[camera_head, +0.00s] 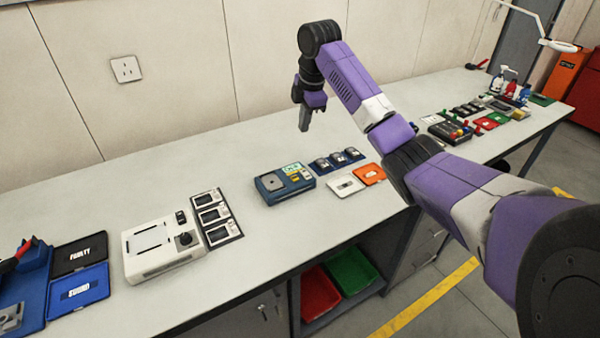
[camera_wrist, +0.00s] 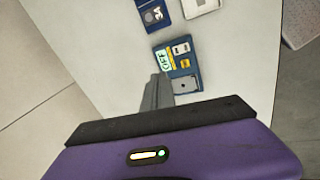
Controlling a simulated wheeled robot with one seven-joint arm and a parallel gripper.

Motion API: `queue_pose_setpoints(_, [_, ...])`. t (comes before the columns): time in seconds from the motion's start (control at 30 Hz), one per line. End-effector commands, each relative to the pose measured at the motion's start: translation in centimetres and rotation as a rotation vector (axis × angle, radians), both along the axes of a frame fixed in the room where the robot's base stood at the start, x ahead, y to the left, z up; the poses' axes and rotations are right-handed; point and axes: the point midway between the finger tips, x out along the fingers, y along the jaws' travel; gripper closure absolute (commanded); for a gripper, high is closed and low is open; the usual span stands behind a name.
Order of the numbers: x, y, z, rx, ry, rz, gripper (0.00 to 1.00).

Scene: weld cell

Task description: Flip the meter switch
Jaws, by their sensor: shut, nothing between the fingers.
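A blue box with a lit green display, which looks like the meter (camera_head: 271,189), stands on the bench in the middle of the head view. It has a grey square pad and small pale and yellow parts beside the display, which seems to read OFF. It also shows in the wrist view (camera_wrist: 172,68), just beyond my fingertips. I cannot tell which small part is the switch. My gripper (camera_head: 304,127) is shut and empty, pointing down above the bench behind the meter. In the wrist view the closed fingers (camera_wrist: 158,90) overlap the meter's near edge, seemingly without touching it.
Several dark modules on a blue tray (camera_head: 336,160), a white plate (camera_head: 345,186) and an orange plate (camera_head: 370,174) sit right of the meter. A white box (camera_head: 164,262) with a black knob stands left. The bench between is clear. Red and green bins sit below.

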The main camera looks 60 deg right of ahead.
Motion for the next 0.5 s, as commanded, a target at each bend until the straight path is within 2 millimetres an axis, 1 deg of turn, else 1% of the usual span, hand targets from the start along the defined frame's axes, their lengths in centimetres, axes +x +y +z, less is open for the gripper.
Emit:
queue_pose_setpoints(0.03, [-0.9, 0.4, -0.3, 0.018, 0.04, 0.034, 1.0])
queue_pose_setpoints(0.1, [-1.9, 1.0, -0.4, 0.034, 0.086, 0.083, 1.0])
queue_pose_setpoints(0.17, [-2.3, 1.3, -0.6, 0.038, 0.107, 0.113, 1.0])
queue_pose_setpoints(0.27, [-2.2, 1.3, -1.1, 0.037, 0.109, 0.132, 1.0])
queue_pose_setpoints(0.37, [-2.1, 1.3, -2.4, 0.038, 0.106, 0.131, 1.0])
queue_pose_setpoints(0.5, [-1.8, 1.1, -4.7, 0.038, 0.108, 0.129, 1.0])
